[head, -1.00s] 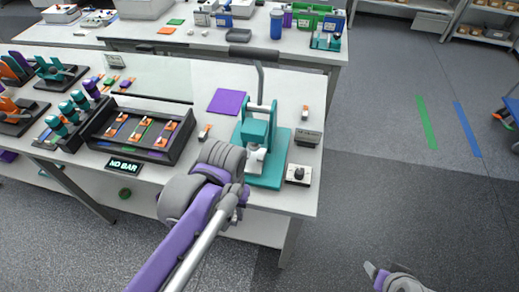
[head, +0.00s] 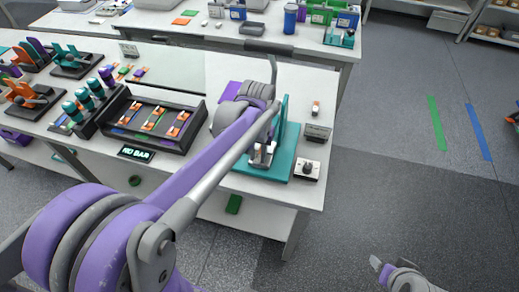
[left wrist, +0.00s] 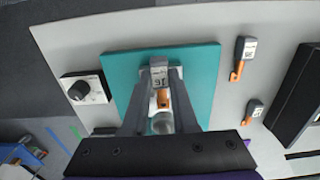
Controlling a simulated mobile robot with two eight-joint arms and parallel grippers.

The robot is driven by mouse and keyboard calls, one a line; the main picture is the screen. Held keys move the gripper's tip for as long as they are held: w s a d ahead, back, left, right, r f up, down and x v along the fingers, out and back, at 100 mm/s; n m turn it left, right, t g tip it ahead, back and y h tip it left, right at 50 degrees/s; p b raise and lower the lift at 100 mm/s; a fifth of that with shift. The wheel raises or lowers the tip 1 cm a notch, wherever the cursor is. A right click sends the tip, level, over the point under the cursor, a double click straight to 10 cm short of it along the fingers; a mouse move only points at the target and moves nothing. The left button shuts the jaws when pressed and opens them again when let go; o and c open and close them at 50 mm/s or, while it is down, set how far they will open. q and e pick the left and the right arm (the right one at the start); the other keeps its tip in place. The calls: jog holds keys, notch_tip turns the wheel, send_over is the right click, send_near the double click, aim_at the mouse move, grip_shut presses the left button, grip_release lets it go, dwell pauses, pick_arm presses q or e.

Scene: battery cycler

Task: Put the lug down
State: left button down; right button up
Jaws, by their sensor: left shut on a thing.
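My left gripper (left wrist: 160,80) has its two grey fingers close together over the teal base plate (left wrist: 207,95). It is shut on the lug (left wrist: 163,98), a small piece showing orange between the fingers, with a pale label near the tips. I cannot tell whether the lug touches what is below it. In the head view my left arm crosses over the teal press (head: 283,130) and hides much of it; the fingers are hard to make out there. My right gripper (head: 392,274) is at the bottom edge, and its jaws are unclear.
A knob box (head: 307,170) and a grey block (head: 317,133) sit right of the press. A black tray (head: 188,133) with several coloured pieces lies left. Two orange-tipped pieces with labels (left wrist: 244,55) (left wrist: 255,110) lie beside the plate. The table's front edge is close.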

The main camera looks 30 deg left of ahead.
pick_arm(q)
jog(key=shift+w+a+r, duration=0.1)
jog(key=shift+w+a, duration=0.1)
jog(key=shift+w, duration=0.7)
jog(key=shift+w+f, duration=0.15)
jog(key=shift+f, duration=0.25)
pick_arm(e)
jog(key=shift+w+r, duration=0.25)
jog(key=shift+r, duration=0.1)
pick_arm(q)
jog(key=shift+f, duration=0.6)
pick_arm(e)
jog(key=shift+s+f, duration=0.3)
jog(key=shift+f, duration=0.25)
pick_arm(q)
jog(key=c, duration=0.7)
grip_release()
jog(key=shift+s, duration=0.2)
